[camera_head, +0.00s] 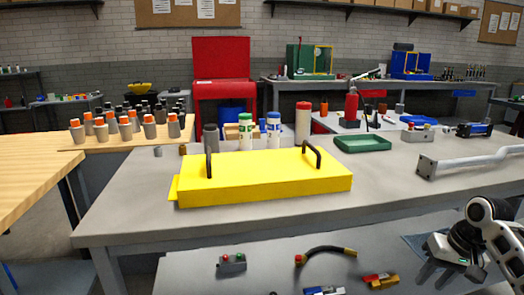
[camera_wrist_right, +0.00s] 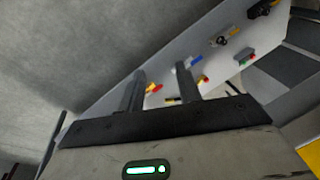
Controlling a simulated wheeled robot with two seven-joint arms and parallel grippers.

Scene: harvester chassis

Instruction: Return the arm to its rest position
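My right arm (camera_head: 490,225), white and black, shows at the lower right of the head view, over the right part of the low grey surface. In the right wrist view my right gripper (camera_wrist_right: 160,85) has its two dark fingers apart, with nothing held between them. The fingers point toward a pale surface with several small parts, which lie well beyond the tips. My left arm and gripper are not in view.
A grey workbench (camera_head: 115,215) carries a yellow cover (camera_head: 265,180) with two black handles, a green tray (camera_head: 362,144) and a grey bent pipe (camera_head: 475,160). On the lower surface lie a black hose (camera_head: 325,250), a button box (camera_head: 232,262) and small coloured parts (camera_head: 380,281).

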